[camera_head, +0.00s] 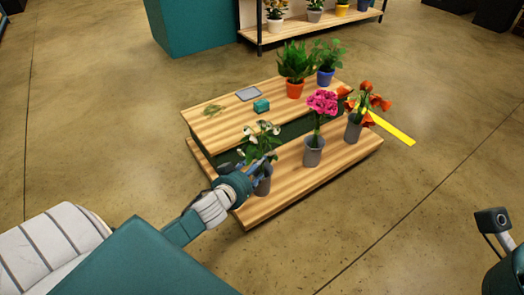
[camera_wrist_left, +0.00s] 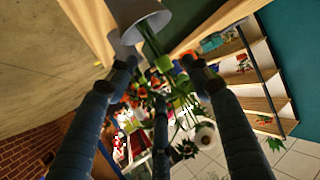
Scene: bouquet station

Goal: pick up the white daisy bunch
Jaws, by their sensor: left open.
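The white daisy bunch (camera_head: 262,136) stands in a grey vase (camera_head: 263,184) at the near left end of the wooden stand. My left gripper (camera_head: 257,166) reaches in from the left at the stems just above the vase, partly hiding both. In the left wrist view, the open fingers of the gripper (camera_wrist_left: 165,85) spread on either side of the green stems. The grey vase (camera_wrist_left: 140,15) shows at the top there, and a white bloom (camera_wrist_left: 206,136) hangs at lower right. I cannot tell whether the fingers touch the stems.
A pink bunch (camera_head: 322,103) and an orange bunch (camera_head: 369,103) stand in grey vases along the same lower step (camera_head: 290,190). Potted plants (camera_head: 296,63), a teal box (camera_head: 261,105) and a grey tray (camera_head: 248,93) sit on the upper level. A yellow strip (camera_head: 393,129) extends to the right.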

